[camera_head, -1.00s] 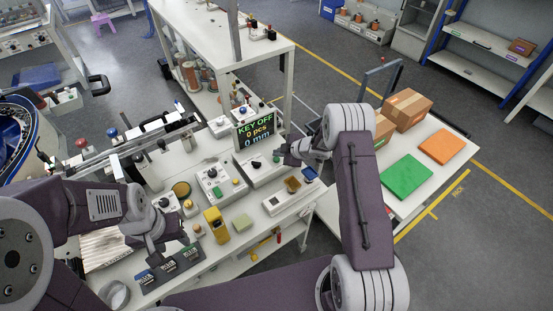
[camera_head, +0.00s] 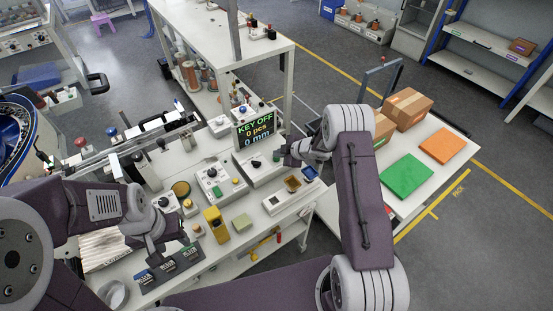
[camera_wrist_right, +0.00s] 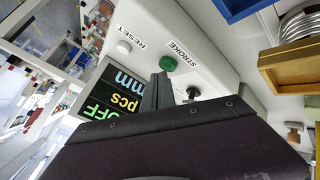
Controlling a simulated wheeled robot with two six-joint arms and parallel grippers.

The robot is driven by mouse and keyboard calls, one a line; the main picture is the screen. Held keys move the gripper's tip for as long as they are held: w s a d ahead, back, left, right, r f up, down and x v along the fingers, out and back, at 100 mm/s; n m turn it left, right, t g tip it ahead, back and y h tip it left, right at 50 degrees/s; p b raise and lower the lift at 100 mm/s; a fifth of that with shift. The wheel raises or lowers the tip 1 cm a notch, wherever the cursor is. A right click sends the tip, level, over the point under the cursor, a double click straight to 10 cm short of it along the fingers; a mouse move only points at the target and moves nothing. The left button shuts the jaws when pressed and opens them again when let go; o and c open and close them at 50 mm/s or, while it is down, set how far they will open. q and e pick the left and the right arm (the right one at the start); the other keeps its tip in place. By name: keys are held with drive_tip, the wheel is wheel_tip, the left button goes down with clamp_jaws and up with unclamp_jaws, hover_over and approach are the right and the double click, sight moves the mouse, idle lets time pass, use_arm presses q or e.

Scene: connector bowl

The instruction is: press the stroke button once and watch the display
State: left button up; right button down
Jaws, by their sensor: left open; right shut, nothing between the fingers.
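The display (camera_head: 255,132) reads KEY OFF, 0 pcs, 0 mm in the head view. It stands at the back of a white control box (camera_head: 262,172), and part of it shows in the right wrist view (camera_wrist_right: 112,98). The green stroke button (camera_wrist_right: 168,64) is on the box face beside the STROKE label, with a white RESET button (camera_wrist_right: 124,47) near it. My right gripper (camera_wrist_right: 158,92) is shut and empty, its tips just short of the green button in the picture; contact cannot be told. A black knob (camera_wrist_right: 193,92) sits beside the fingers. My left gripper (camera_head: 166,246) is open over the bench's left part.
A yellow container (camera_head: 216,222), a box with a knob (camera_head: 214,183) and small trays (camera_head: 292,183) stand on the bench. A side table at right holds cardboard boxes (camera_head: 407,108), a green mat (camera_head: 407,175) and an orange mat (camera_head: 441,146).

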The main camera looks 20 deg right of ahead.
sight(279, 159)
drive_tip(key=shift+f+b, duration=0.35)
drive_tip(key=shift+f, duration=0.15)
idle(0.7)
idle(0.3)
drive_tip(key=shift+r+p, duration=0.95)
wheel_tip(279, 159, up, 5)
drive_tip(key=p, duration=0.4)
drive_tip(key=shift+r+p, duration=0.1)
drive_tip(key=shift+p, duration=0.3)
